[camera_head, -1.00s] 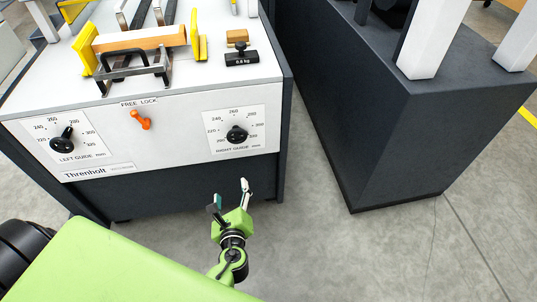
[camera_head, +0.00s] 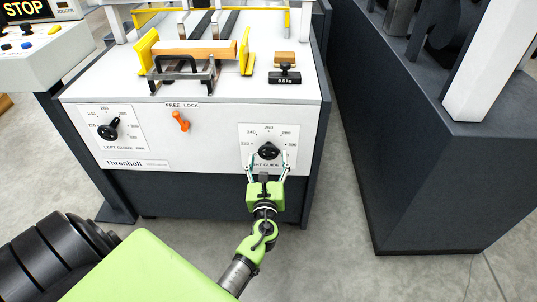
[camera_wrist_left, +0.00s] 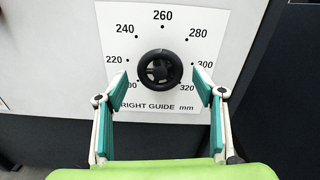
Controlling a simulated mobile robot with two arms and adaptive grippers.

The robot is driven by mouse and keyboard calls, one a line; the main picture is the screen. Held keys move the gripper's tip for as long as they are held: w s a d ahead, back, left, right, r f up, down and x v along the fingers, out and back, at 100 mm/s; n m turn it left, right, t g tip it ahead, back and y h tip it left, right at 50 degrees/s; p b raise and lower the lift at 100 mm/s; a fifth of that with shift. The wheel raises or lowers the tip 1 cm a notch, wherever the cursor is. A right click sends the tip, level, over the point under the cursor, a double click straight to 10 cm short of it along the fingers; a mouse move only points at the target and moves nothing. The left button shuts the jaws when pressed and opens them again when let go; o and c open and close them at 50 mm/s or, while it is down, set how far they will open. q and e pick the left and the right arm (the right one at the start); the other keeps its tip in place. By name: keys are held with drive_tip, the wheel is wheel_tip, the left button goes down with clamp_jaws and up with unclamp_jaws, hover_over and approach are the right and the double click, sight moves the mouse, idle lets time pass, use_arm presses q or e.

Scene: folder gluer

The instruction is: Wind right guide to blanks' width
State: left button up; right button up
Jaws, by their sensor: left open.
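The right guide's black knob (camera_head: 268,151) is on the white front panel, in a dial running from below 220 to beyond 300 mm. In the left wrist view the knob (camera_wrist_left: 160,69) is near the centre; I cannot clearly read its setting. My left gripper (camera_head: 267,162) is open in front of the knob, its fingertips below and to either side of it; contact is not visible. The brown blanks (camera_head: 196,50) lie on top between the left yellow guide (camera_head: 148,52) and the right yellow guide (camera_head: 245,52). My right gripper is not in view.
The orange free lock lever (camera_head: 181,122) and the left guide knob (camera_head: 108,129) are on the same panel. A black 0.6 kg weight (camera_head: 285,75) stands on top beside a wooden block (camera_head: 284,58). A dark machine body (camera_head: 440,180) stands to the right across a floor gap.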

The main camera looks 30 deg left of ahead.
use_arm(q)
drive_tip(key=shift+x, duration=1.35)
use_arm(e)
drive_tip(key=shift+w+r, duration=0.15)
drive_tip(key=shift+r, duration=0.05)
use_arm(q)
drive_tip(key=c, duration=1.1)
